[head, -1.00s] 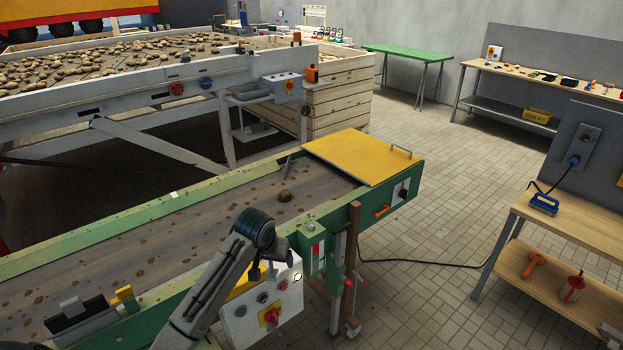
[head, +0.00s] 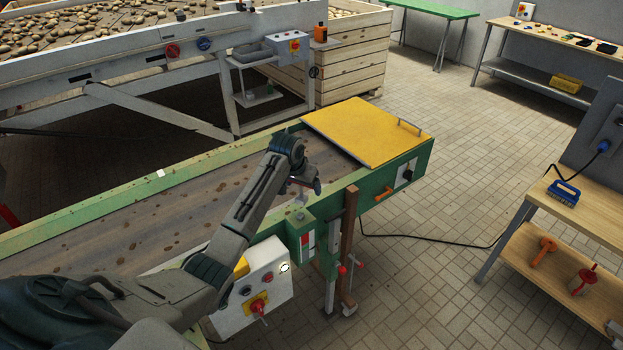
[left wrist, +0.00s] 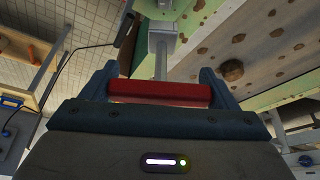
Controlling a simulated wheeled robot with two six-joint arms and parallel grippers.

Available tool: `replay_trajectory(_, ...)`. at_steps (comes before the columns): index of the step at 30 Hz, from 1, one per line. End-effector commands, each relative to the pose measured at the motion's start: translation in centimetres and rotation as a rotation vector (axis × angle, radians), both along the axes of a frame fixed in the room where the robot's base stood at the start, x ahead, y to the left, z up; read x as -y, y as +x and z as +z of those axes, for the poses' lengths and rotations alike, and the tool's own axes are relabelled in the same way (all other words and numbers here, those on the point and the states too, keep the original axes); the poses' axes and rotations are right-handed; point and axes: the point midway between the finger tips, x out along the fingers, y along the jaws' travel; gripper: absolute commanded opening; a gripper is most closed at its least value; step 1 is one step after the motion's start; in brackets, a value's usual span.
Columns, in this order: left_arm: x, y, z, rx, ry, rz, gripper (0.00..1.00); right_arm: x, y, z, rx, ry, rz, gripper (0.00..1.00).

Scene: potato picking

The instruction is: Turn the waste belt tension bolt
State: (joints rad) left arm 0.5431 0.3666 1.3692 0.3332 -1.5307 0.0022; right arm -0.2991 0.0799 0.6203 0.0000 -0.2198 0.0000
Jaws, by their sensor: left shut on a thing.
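The tension bolt has a red crossbar handle (left wrist: 158,93) on a grey shaft (left wrist: 160,66), which runs into a grey block (left wrist: 165,27) in the left wrist view. My left gripper (left wrist: 158,90) is shut on the red handle, with a dark finger at each end. In the head view my left gripper (head: 303,184) is at the near edge of the green-framed waste belt (head: 150,205), above a green box (head: 300,226) with a red and white marking. The gripper partly hides the handle there. My right gripper is not in view.
A white control box (head: 262,282) with a red switch hangs below my left arm. A yellow cover (head: 366,131) lies over the belt's end. A brown post (head: 348,240) stands beside the frame. A workbench (head: 590,210) stands right, with open tiled floor between. A potato (left wrist: 231,70) lies on the belt.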

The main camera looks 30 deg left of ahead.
Motion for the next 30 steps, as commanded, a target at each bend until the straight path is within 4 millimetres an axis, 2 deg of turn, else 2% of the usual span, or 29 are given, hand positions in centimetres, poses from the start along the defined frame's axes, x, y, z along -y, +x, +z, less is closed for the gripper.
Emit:
replay_trajectory(17, 0.0, 0.0, -0.3, 0.000, 0.001, 0.000, 0.57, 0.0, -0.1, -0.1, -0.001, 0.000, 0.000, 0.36)
replay_trajectory(30, 0.0, -0.1, -3.6, -0.002, 0.001, 0.000, 0.57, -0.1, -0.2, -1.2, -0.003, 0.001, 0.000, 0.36)
